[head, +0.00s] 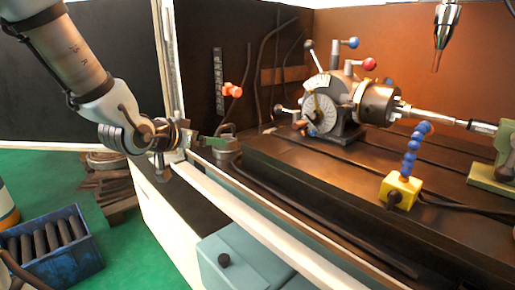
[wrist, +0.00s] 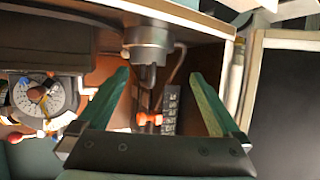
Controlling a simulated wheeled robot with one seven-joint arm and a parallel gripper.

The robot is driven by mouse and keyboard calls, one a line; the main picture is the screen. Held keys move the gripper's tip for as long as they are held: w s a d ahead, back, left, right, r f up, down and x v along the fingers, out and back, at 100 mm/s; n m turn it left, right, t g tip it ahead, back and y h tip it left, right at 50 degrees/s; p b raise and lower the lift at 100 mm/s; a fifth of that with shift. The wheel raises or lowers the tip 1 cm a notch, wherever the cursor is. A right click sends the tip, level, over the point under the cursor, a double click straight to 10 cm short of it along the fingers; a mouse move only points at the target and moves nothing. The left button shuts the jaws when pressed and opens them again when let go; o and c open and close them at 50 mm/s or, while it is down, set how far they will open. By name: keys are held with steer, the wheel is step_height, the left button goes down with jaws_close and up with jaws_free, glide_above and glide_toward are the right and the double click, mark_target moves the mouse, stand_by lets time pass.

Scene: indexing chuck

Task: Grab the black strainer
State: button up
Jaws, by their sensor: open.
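A grey cylinder with a darker narrow stem (wrist: 148,45) shows between my fingers in the wrist view, which looks upside down. It seems to be the strainer, though it looks more grey than black. In the head view it stands at the near left corner of the brown machine table (head: 227,154), partly hidden by my green fingers. My gripper (head: 214,142) is level with its upper part. In the wrist view, my gripper (wrist: 160,74) is open, one green finger on each side of the stem, with visible gaps on both sides. Nothing is held.
The indexing chuck (head: 375,103) with its dial stands on the table to the right. A blue hose on a yellow block (head: 400,190) is at the front. An orange handle (head: 232,90) is at the back wall. A white frame rail (head: 245,212) runs below my gripper. A blue crate (head: 60,260) stands on the floor.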

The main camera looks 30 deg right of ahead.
steer(key=b, duration=0.1)
glide_toward(232, 138)
steer(key=shift+h, duration=0.3)
steer(key=x, duration=0.4)
steer(key=shift+w+f, duration=0.4)
steer(key=shift+w, duration=0.1)
steer(key=shift+b+x, duration=0.35)
steer(key=shift+x, duration=2.5)
steer(key=shift+s+d, duration=0.1)
steer(key=shift+s, duration=0.05)
steer(key=shift+c, duration=0.2)
steer(key=c, duration=1.4)
